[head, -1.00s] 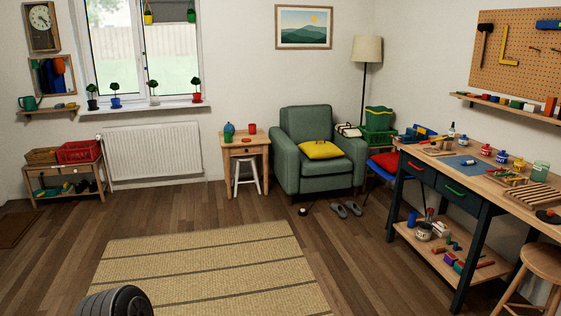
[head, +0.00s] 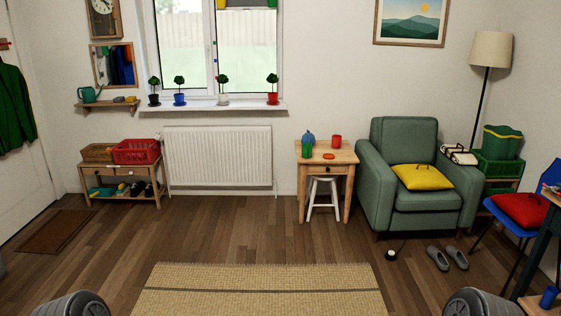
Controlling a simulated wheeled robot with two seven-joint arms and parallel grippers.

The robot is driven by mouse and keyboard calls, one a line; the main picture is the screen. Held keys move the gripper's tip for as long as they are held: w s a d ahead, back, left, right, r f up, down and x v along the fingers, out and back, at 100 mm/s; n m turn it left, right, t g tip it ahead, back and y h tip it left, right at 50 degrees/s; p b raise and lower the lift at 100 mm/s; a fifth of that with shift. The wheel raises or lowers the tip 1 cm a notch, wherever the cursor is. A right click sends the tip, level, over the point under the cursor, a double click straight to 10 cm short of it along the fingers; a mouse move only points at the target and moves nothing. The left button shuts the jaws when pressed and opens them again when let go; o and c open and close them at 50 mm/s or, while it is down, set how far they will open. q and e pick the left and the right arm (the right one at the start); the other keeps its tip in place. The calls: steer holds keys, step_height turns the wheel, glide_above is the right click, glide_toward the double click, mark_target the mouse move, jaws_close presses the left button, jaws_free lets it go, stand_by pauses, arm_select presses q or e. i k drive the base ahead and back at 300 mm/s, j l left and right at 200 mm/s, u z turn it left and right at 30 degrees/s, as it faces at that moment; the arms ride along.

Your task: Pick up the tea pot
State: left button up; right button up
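A small blue rounded thing (head: 309,138), which looks like the tea pot, stands at the back of the small wooden side table (head: 342,171). A green cup-like thing (head: 306,150) stands in front of it and hides its lower part. A red cup (head: 337,141) stands to its right, and a flat orange-red disc (head: 329,156) lies in front of the cup. Its spout and handle are too small to make out. Neither gripper shows; only dark rounded parts of my arms show at the bottom left and right.
A green armchair (head: 413,174) stands right of the side table and a white stool (head: 324,197) is under it. Slippers (head: 447,257) and a small dark-and-white thing (head: 391,255) lie on the floor. A striped rug (head: 260,289) lies ahead; the floor between is clear.

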mark_target(307, 138)
steer(key=i, duration=2.55)
steer(key=i+z, duration=0.1)
steer(key=i, duration=1.15)
steer(key=i+j, duration=0.2)
steer(key=i, duration=1.1)
steer(key=i+j+z, duration=0.1)
steer(key=i+z, duration=0.15)
steer(key=i, duration=0.15)
steer(key=i+j+z, duration=0.2)
steer(key=i, duration=0.2)
steer(key=i+j+z, duration=0.25)
steer(key=i+l, duration=0.1)
steer(key=i, duration=0.05)
